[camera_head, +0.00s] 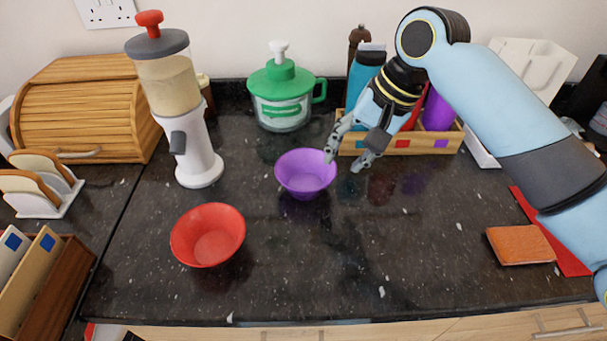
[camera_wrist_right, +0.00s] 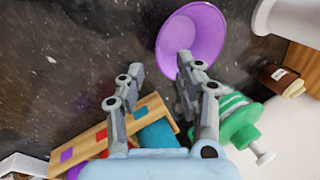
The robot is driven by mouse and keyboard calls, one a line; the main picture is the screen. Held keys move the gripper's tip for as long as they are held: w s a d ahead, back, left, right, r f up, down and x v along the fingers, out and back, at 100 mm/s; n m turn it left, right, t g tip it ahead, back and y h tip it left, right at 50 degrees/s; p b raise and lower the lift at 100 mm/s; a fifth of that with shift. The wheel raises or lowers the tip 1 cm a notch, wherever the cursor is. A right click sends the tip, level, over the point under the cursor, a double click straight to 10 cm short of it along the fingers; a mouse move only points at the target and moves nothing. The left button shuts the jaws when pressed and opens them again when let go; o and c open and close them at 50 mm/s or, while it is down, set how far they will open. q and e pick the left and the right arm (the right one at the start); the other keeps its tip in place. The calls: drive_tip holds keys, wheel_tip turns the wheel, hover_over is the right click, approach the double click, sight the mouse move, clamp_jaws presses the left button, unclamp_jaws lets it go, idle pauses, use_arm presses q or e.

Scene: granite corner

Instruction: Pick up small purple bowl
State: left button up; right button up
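The small purple bowl (camera_head: 306,173) stands upright and empty on the dark granite counter, in the middle of the head view. My right gripper (camera_head: 346,160) is just right of the bowl, its fingers spread apart with nothing between them. In the right wrist view the purple bowl (camera_wrist_right: 192,38) lies beyond the fingertips, toward the right finger; the gripper (camera_wrist_right: 160,68) is open there too. One finger is close to the bowl's rim; I cannot tell whether it touches. My left gripper is not in view.
A red bowl (camera_head: 208,234) stands at front left. Behind are a dispenser (camera_head: 177,100), a green-lidded chopper (camera_head: 283,95) and a wooden crate (camera_head: 405,143) with bottles. A bread box (camera_head: 85,105) is at left, an orange sponge (camera_head: 520,245) at right. The front middle counter is clear.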

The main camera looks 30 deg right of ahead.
sight(332, 176)
drive_tip(key=shift+w+a+f, duration=0.1)
drive_tip(key=shift+a+f, duration=0.1)
drive_tip(key=shift+f, duration=0.25)
drive_tip(key=shift+w+f, duration=0.15)
drive_tip(key=shift+f, duration=0.1)
drive_tip(key=x, duration=0.4)
drive_tip(key=shift+a+f, duration=0.1)
drive_tip(key=shift+f, duration=0.25)
drive_tip(key=shift+w+f, duration=0.1)
drive_tip(key=shift+f, duration=0.1)
drive_tip(key=shift+c, duration=1.8)
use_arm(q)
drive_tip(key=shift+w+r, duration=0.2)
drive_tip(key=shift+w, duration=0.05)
use_arm(e)
clamp_jaws()
